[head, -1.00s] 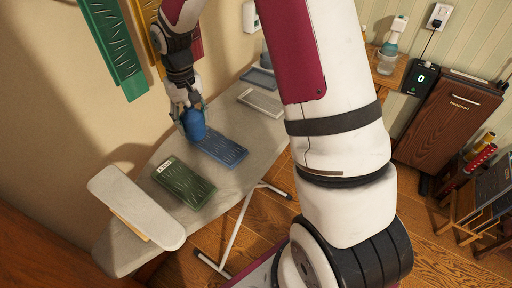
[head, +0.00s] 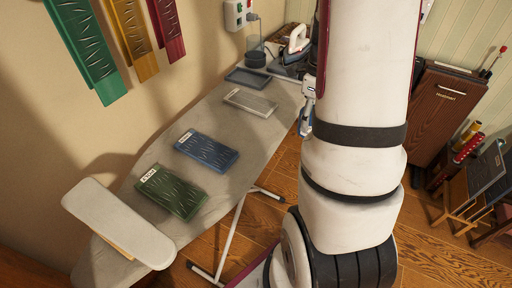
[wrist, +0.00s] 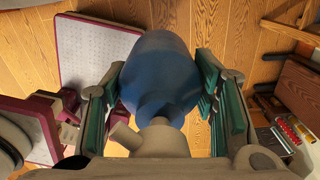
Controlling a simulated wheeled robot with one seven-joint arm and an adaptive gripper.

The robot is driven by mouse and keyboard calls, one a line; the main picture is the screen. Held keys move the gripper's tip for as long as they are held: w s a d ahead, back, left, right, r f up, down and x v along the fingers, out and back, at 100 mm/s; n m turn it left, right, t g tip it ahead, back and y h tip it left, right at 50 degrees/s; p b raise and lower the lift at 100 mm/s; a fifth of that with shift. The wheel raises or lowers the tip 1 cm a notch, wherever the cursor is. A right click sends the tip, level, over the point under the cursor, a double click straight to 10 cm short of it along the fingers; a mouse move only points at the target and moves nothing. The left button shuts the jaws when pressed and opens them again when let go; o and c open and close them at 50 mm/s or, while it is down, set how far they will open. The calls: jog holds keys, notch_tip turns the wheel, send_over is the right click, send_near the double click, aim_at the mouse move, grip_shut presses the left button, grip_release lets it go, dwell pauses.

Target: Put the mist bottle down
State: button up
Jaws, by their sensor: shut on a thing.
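The mist bottle (wrist: 160,75) has a rounded blue body and a grey neck and top in the wrist view. My gripper (wrist: 162,88) is shut on it, with one green-padded finger on each side. Wooden floor shows beyond the bottle, so it is held in the air off the board. In the head view my gripper (head: 306,118) shows only in part at the left edge of my arm, right of the ironing board, and I cannot make out the bottle there. The grey ironing board (head: 215,187) carries a green tray (head: 172,192), a blue tray (head: 206,151), and a pale grey tray (head: 250,102).
A dark tray (head: 248,77), a clear cylinder (head: 256,52) and an iron (head: 297,42) are at the board's far end. A sleeve board (head: 118,222) stands at the near end. A brown cabinet (head: 446,115) stands right. Green, yellow and red strips hang on the wall.

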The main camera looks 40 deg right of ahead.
jog(key=shift+s+d+m, duration=0.1)
jog(key=shift+s+m, duration=0.15)
jog(key=shift+m, duration=0.15)
jog(key=shift+w+a, duration=0.2)
jog(key=shift+a, duration=0.1)
jog(key=w+a, duration=0.3)
jog(key=a, duration=0.1)
jog(key=w+a+f+p, duration=0.1)
jog(key=w+a, duration=0.5)
jog(key=a, duration=0.1)
jog(key=shift+a+f, duration=0.2)
jog(key=shift+a, duration=0.15)
jog(key=shift+f+p, duration=0.3)
jog(key=shift+f, duration=1.45)
jog(key=shift+f, duration=0.1)
jog(key=shift+f, duration=0.1)
jog(key=o, duration=1.4)
jog(key=shift+o, duration=0.2)
